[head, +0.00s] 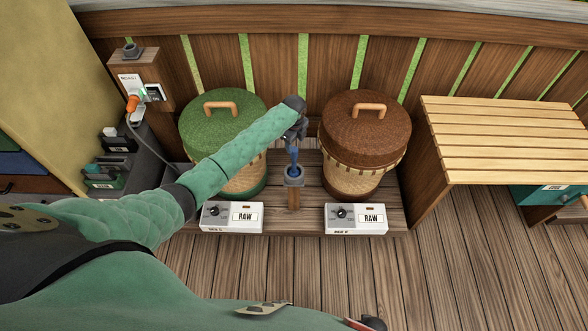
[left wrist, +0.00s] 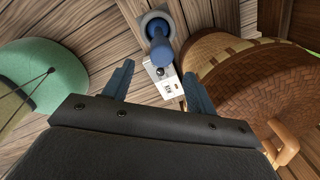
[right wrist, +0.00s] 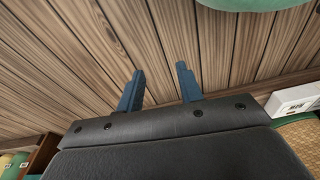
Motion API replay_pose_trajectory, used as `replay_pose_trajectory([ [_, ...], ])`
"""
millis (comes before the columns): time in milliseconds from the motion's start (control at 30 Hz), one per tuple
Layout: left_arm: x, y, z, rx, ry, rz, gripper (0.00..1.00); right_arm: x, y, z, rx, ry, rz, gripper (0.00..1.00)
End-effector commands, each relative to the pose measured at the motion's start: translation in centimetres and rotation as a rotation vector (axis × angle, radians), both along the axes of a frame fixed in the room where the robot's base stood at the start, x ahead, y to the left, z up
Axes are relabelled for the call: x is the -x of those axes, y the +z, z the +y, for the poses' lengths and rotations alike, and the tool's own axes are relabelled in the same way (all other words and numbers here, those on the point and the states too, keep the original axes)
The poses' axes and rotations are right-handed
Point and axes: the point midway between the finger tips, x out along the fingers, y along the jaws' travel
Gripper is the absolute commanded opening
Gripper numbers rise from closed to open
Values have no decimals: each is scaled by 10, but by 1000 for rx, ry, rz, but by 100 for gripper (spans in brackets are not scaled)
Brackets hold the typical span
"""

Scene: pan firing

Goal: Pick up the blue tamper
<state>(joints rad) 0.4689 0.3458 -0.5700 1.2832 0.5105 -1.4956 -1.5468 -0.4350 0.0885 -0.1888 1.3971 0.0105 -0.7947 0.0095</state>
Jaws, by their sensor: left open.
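The blue tamper (head: 293,160) stands upright in a grey holder (head: 293,178) on a wooden post between the two baskets. In the left wrist view the tamper (left wrist: 161,48) shows ahead of the fingers, a little above the gap between their tips, with the grey holder (left wrist: 154,20) around its base. My left gripper (head: 294,138) is above the tamper in the head view. Its blue fingers (left wrist: 157,82) are apart with nothing between them. My right gripper (right wrist: 160,75) is open and empty over wooden planks in the right wrist view.
A green-lidded basket (head: 222,125) stands left of the post and a brown-lidded basket (head: 367,125) stands right of it. A slatted wooden bench (head: 505,140) is at the right. The foreground floor is clear.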

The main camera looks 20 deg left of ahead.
Motion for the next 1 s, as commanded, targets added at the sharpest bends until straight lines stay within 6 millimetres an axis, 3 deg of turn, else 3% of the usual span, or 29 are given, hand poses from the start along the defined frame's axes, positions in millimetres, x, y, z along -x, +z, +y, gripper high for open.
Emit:
replay_pose_trajectory([
  [267,-1,-1,6,-11,-129,49,57,4,-7,-2,2,1,-5,36],
  [1000,-7,-66,5,-9,-127,47,57,30,-56,-26,19,16,-41,36],
])
